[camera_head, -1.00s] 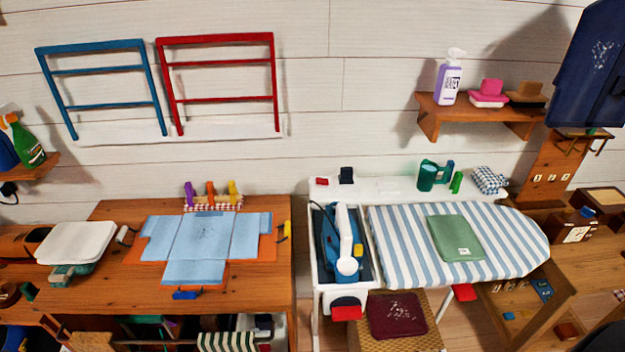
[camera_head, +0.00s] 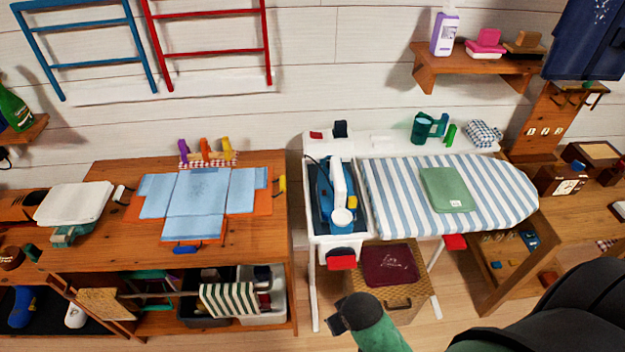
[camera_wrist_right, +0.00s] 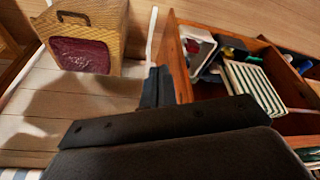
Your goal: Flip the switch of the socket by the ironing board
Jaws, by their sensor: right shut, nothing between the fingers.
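The striped ironing board (camera_head: 490,200) stands at the centre right of the head view. On the white ledge behind its left end are a small red piece (camera_head: 316,135) and a dark block (camera_head: 340,129). These may be the socket's switch and plug, but they are too small to tell. My right gripper (camera_head: 338,318) comes in from the lower right, low in front of the wicker basket and well below the ledge. Its fingers (camera_wrist_right: 157,87) are shut and empty in the right wrist view. My left gripper is not in view.
A blue iron (camera_head: 323,190) sits in the white tray left of the board. A folded green cloth (camera_head: 445,190) lies on the board. The basket (camera_head: 400,300) with a maroon top stands below. A wooden table (camera_head: 110,235) is at left, and a shelf (camera_head: 480,70) hangs above.

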